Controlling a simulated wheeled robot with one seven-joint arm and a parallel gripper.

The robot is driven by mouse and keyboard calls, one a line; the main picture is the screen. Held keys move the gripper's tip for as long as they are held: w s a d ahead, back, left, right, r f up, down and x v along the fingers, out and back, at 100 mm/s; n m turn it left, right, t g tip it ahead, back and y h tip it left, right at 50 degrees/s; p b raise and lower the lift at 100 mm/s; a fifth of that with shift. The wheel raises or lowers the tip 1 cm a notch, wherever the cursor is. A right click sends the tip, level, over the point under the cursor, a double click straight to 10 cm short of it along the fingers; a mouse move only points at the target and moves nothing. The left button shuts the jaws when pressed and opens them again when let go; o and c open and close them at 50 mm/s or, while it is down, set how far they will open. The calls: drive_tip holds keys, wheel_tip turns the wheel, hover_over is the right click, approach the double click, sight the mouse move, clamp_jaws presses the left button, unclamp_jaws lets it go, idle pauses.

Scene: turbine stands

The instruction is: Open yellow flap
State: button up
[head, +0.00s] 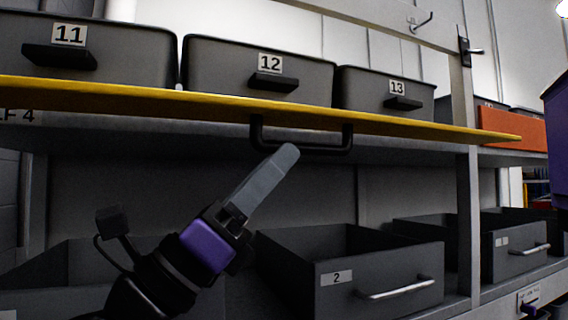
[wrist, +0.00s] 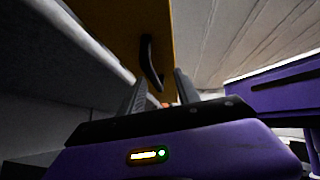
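The yellow flap (head: 220,105) shows nearly edge-on in the head view, lying roughly level along the shelf front below bins 11, 12 and 13. A black bar handle (head: 346,140) hangs from its underside. In the wrist view the flap (wrist: 187,45) runs up the middle, with the handle (wrist: 149,60) on it. My gripper (head: 287,155) points up at the handle from below, its tip overlapping the handle's lower bar in the head view. In the wrist view my gripper (wrist: 160,84) has its fingers apart, with the handle just ahead between them. Contact cannot be told.
Grey bins 11 (head: 120,70), 12 (head: 215,70) and 13 (head: 360,85) stand on the shelf above the flap. An open grey bin 2 (head: 380,272) stands below. A grey upright post (head: 467,190) is to the right, with an orange panel (head: 512,130) beyond it.

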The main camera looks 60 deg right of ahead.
drive_tip(key=shift+a+f, duration=0.1)
drive_tip(key=shift+a, duration=0.05)
drive_tip(key=b+v, duration=0.7)
drive_tip(key=v, duration=0.1)
drive_tip(key=shift+a+f, duration=0.25)
drive_tip(key=shift+f, duration=0.05)
idle(0.7)
drive_tip(key=shift+w, duration=0.1)
drive_tip(key=shift+f+b, duration=0.1)
drive_tip(key=shift+b, duration=0.35)
idle(0.3)
